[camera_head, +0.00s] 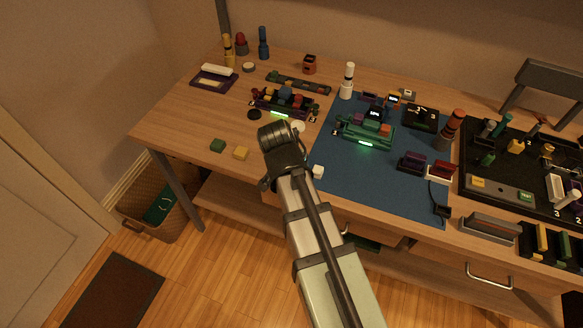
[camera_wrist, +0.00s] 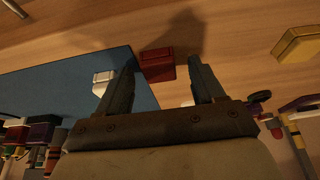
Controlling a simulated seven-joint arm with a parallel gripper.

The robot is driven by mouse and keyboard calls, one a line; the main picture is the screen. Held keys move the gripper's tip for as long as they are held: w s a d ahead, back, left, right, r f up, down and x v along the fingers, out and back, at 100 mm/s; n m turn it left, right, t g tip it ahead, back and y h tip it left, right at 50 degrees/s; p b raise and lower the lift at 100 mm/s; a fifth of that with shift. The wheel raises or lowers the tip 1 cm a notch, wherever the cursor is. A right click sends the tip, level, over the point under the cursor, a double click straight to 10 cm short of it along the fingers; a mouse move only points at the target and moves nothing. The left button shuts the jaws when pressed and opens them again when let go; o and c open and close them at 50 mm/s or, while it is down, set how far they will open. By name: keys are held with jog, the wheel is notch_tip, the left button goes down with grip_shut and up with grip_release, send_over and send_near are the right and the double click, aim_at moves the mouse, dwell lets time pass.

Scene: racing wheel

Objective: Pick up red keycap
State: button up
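The red keycap (camera_wrist: 157,65) is a small block on the wooden table at the edge of the blue mat (camera_wrist: 60,92), in the wrist view. My gripper (camera_wrist: 163,62) is open, with one finger on each side of the keycap's line. The keycap lies nearer the left finger; whether they touch I cannot tell. Nothing is held. In the head view my arm covers that part of the table, so the keycap and my fingertips are hidden there.
A white keycap (camera_head: 319,171) sits close by on the mat's edge; it also shows left of my gripper in the wrist view (camera_wrist: 103,77). A yellow keycap (camera_head: 241,153) and a green keycap (camera_head: 217,145) lie left.

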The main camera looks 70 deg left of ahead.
jog(key=c, duration=1.1)
jog(key=shift+r, duration=0.15)
